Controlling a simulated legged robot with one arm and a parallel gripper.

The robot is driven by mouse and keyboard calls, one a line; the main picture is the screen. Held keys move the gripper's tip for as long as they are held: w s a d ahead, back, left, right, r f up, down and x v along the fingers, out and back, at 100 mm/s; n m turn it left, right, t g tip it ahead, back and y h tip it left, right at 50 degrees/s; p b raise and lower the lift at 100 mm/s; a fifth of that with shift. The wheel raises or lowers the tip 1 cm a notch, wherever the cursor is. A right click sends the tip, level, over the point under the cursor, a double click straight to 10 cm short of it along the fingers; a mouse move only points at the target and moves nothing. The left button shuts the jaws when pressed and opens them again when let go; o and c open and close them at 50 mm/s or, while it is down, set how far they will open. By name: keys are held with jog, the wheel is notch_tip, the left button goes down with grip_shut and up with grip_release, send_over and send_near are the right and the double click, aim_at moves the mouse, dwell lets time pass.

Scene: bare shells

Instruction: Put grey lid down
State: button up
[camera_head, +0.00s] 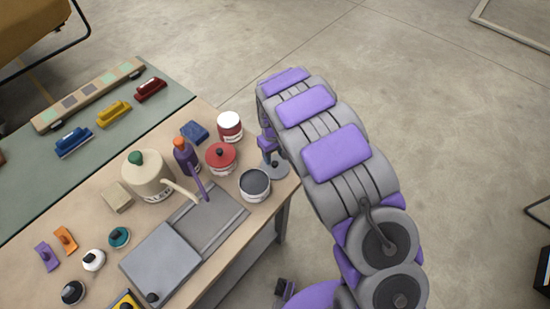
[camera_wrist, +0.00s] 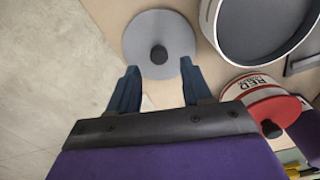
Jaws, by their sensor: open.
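The grey lid (camera_wrist: 145,30) is a flat disc with a dark round knob (camera_wrist: 159,54). It appears to lie flat on the tan tabletop near the edge, and part of it shows under my gripper in the head view (camera_head: 280,171). My gripper (camera_wrist: 160,72) is open, its two blue fingers apart at the lid's near side. The knob lies between and slightly beyond the fingertips, with clear space on both sides. In the head view my arm partly hides the gripper (camera_head: 267,147) and the lid.
An open pot with a dark grey inside (camera_head: 255,184) stands beside the lid. A red-lidded pot (camera_head: 221,157) and a white-topped red jar (camera_head: 230,126) stand close by. A grey tray (camera_head: 222,222) lies nearer. Floor drops away beyond the table's right edge.

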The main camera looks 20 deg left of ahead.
aim_at(279, 167)
notch_tip(279, 167, up, 8)
jog(key=d+p, duration=0.1)
jog(key=d, duration=0.1)
jog(key=s+d+r+m, duration=0.3)
jog(key=s+d+r, duration=0.2)
jog(key=d+r, duration=0.45)
jog(key=s+d+r+m, duration=0.3)
jog(key=s+d+r, duration=0.25)
jog(key=d, duration=0.65)
jog(key=s+d+r+m, duration=0.1)
jog(key=s+d, duration=0.1)
jog(key=s, duration=0.5)
jog(key=s+d+r+m+g, duration=0.1)
jog(key=s+d+m, duration=0.1)
jog(key=s, duration=0.6)
jog(key=s+d+r+m, duration=0.1)
jog(key=s+d, duration=0.3)
jog(key=s, duration=0.4)
jog(key=shift+r+m+g, duration=0.3)
jog(key=shift+g, duration=0.1)
